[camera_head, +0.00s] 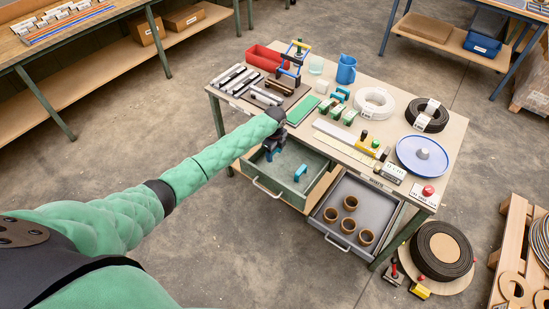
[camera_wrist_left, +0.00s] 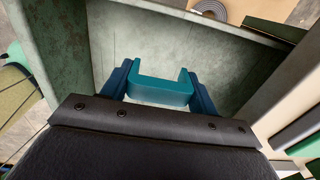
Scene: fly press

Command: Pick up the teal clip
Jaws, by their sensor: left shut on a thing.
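In the left wrist view the teal clip (camera_wrist_left: 160,94) is a U-shaped block with its two prongs pointing away from me. My left gripper (camera_head: 269,155) is shut on it, with one dark blue finger on each side. In the head view the gripper is at the left part of the open green drawer (camera_head: 318,160), and the clip in it is too small and hidden to make out. Another teal-blue bracket-shaped piece (camera_head: 300,173) shows inside that drawer, to the right of the gripper. My right gripper is not in view.
The green drawer's walls stand close around the gripper. A grey drawer (camera_head: 334,232) beside it holds several brown rings. The workbench (camera_head: 388,85) above is crowded: a red bin (camera_head: 263,58), a blue jug (camera_head: 346,69), cable coils and a blue round tray (camera_head: 410,163).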

